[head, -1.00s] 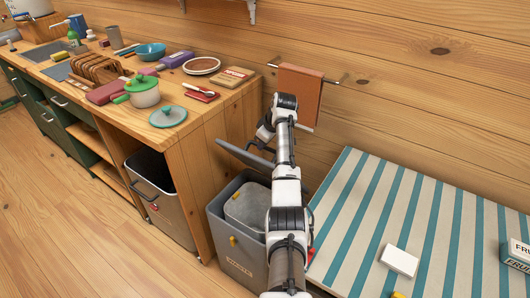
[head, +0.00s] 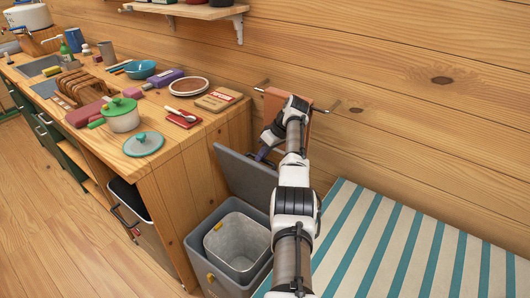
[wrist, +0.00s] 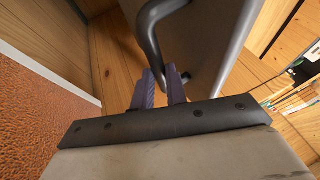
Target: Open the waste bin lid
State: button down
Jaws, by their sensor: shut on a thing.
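The grey waste bin (head: 193,252) stands to the right of the wooden counter's end. Its flat grey lid (head: 243,172) is raised steeply at the back, and the lighter inner bucket (head: 215,243) shows open below. My gripper (head: 262,155) is at the lid's upper right edge, partly hidden by my arm. In the wrist view, the purple fingers of my gripper (wrist: 162,87) are close together on the dark bent handle (wrist: 151,35) of the lid. The lid's grey face (wrist: 197,58) fills the upper middle there. The exact contact is partly hidden.
The wooden counter (head: 205,140) is close on the left, with a pot (head: 122,118) and a loose teal lid (head: 143,143) on top. A brown towel (head: 273,103) hangs on a wall rail behind my wrist. A striped bench (head: 400,245) lies to the right.

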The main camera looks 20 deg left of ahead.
jog(key=shift+s+d+f, duration=0.1)
jog(key=shift+d+f, duration=0.15)
jog(key=shift+f, duration=0.5)
jog(key=c, duration=1.7)
grip_release()
jog(key=o, duration=0.3)
jog(key=shift+w+a, duration=0.1)
jog(key=shift+w, duration=0.1)
jog(key=b+v, duration=0.1)
jog(key=v, duration=1.3)
jog(key=shift+a+r, duration=0.15)
